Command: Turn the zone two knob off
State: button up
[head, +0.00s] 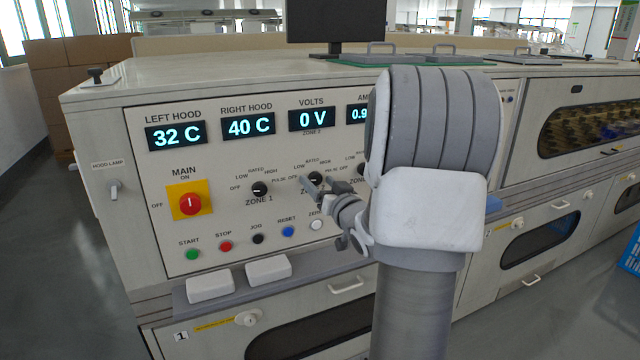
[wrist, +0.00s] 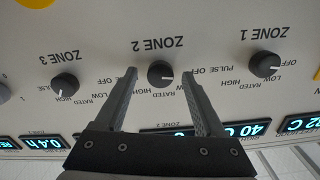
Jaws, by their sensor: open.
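The zone two knob (wrist: 160,73) is a round black knob on the pale control panel, seen upside down in the wrist view. Its white mark points right in that view, toward the side where OFF is printed. My gripper (wrist: 158,76) is open, with one finger on each side of the knob; whether they touch it I cannot tell. In the head view the knob (head: 315,178) is partly covered by my gripper (head: 322,187), which reaches to it from the right. The volts display (head: 312,118) reads 0 V, marked ZONE 2.
The zone one knob (head: 260,189) is left of it in the head view; the zone three knob (wrist: 65,85) shows in the wrist view. Push buttons (head: 288,231) line the panel below. The red main switch (head: 190,204) is further left. My arm hides the panel's right part.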

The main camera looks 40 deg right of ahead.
jog(key=b+v, duration=0.3)
jog(key=v, duration=1.4)
jog(key=shift+s, duration=0.15)
jog(key=shift+d, duration=0.15)
